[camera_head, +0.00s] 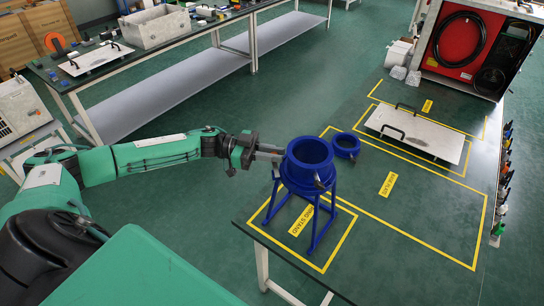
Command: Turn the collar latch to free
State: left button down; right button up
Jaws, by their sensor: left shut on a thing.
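A blue collar (309,163) stands upright on blue legs over a yellow-outlined square near the left front corner of the table. My left gripper (278,156) reaches in from the left at the collar's upper left side. Its fingers are shut on a small part at the collar's side, which looks like the latch; the fingers and collar hide most of it. A small dark fitting (321,182) shows on the collar's front right. I cannot read the latch's exact angle. My right gripper is not in view.
A loose blue ring (346,144) lies behind the collar. A white plate with dark handles (415,133) lies farther right. A red-fronted case (466,44) stands at the back. Several tools (503,165) line the right edge. The table's middle is clear.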

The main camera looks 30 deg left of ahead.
pick_arm(q)
jog(key=shift+d+g, duration=0.1)
jog(key=shift+g, duration=0.2)
jog(key=c, duration=1.4)
grip_release()
jog(key=shift+w, duration=0.1)
jog(key=shift+a+f+b, duration=0.1)
jog(key=shift+a+b, duration=0.2)
jog(key=shift+a, duration=0.15)
jog(key=b+v, duration=0.4)
jog(key=v, duration=0.9)
jog(key=shift+d, duration=0.1)
